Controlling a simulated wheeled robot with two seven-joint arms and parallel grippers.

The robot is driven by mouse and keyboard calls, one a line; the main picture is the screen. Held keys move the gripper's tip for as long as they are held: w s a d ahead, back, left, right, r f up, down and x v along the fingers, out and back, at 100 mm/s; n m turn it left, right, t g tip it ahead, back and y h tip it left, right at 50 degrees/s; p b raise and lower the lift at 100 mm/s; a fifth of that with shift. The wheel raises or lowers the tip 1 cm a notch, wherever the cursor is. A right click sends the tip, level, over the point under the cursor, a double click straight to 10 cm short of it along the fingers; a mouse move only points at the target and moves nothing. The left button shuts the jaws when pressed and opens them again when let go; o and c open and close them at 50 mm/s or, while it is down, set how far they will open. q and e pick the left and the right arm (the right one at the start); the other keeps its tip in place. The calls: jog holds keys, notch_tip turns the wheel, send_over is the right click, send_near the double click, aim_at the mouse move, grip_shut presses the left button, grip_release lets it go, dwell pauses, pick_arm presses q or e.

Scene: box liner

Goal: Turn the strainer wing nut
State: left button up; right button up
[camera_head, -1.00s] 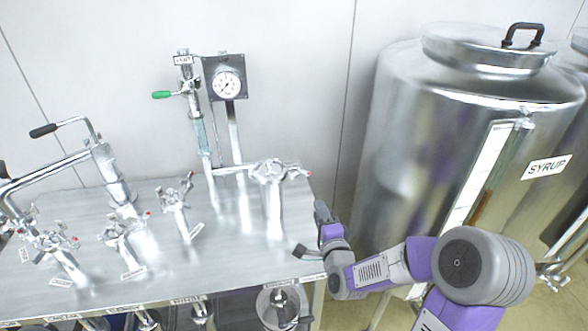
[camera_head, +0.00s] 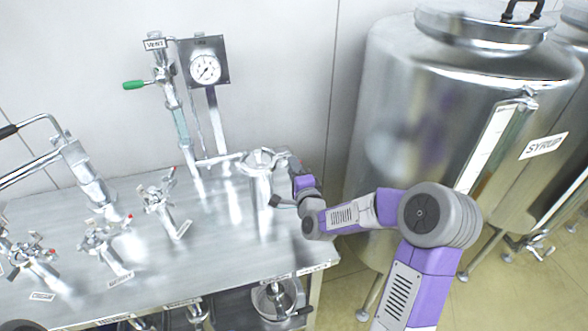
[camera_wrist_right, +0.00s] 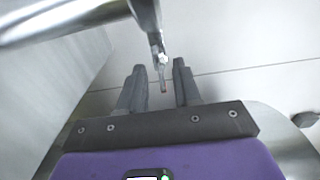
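The strainer (camera_head: 262,208) is an upright steel cylinder at the right end of the steel table, with a lid (camera_head: 260,158) and clamp fittings on top. My right gripper (camera_head: 286,184) is at the strainer's right side, near its top. In the right wrist view, the gripper (camera_wrist_right: 159,82) has its two fingers apart. My left gripper is not in view.
A gauge (camera_head: 206,68) and a green-handled vent valve (camera_head: 160,75) stand behind. Several smaller valves (camera_head: 158,205) fill the table's left part. A large syrup tank (camera_head: 410,130) stands right of the table. The table front (camera_head: 215,265) is clear.

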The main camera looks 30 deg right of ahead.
jog(key=shift+w, duration=0.1)
grip_shut()
dwell(0.3)
